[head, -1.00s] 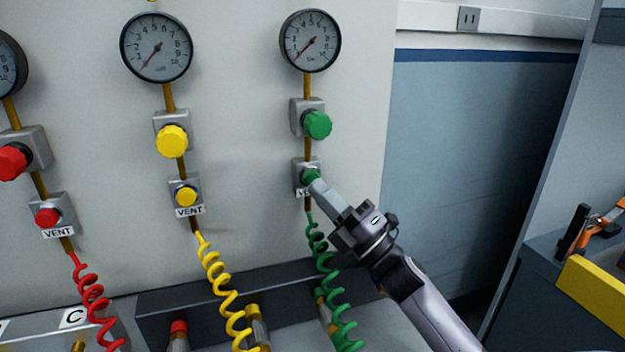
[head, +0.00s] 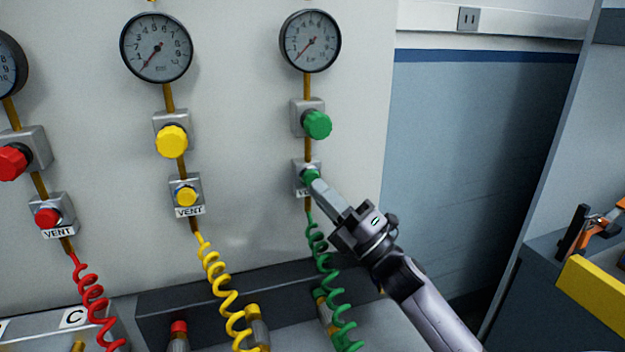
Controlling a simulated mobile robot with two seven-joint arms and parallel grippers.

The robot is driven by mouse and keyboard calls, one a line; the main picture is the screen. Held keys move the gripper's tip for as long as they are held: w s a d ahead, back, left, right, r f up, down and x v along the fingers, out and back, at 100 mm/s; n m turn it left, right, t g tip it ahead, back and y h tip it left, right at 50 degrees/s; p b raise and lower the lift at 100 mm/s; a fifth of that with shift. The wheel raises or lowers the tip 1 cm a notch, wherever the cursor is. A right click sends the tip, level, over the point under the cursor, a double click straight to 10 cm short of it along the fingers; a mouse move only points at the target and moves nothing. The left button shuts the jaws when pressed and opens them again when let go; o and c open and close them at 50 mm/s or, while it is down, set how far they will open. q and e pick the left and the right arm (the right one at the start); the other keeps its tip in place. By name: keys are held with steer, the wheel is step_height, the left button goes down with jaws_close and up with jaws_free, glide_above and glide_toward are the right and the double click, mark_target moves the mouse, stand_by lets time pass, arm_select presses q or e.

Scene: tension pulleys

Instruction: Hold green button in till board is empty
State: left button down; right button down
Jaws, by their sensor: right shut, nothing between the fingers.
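The green vent button (head: 310,176) sits on a small metal block on the panel, below the green knob (head: 317,124). My right gripper (head: 318,187) is shut and empty, and its fingertips are at the front of the green button, seemingly touching it. The fingers cover part of the button and its label, so how far it is pressed is hard to tell. The gauge (head: 310,41) above the green knob has its needle pointing to the lower left, near the low end of its scale. My left gripper is not in view.
Yellow (head: 187,196) and red (head: 46,218) vent buttons stand to the left, with matching knobs above. Coiled green (head: 322,262), yellow (head: 215,274) and red (head: 92,295) hoses hang below. A dark cabinet with a yellow edge (head: 598,292) stands at right.

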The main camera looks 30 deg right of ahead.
steer(key=shift+w, duration=0.15)
stand_by(0.5)
steer(key=shift+w+d, duration=0.1)
steer(key=shift+w, duration=0.2)
steer(key=shift+w+d+b, duration=0.15)
steer(key=shift+w+b, duration=0.2)
steer(key=shift+w, duration=0.1)
stand_by(0.8)
steer(key=shift+f, duration=0.2)
stand_by(5.6)
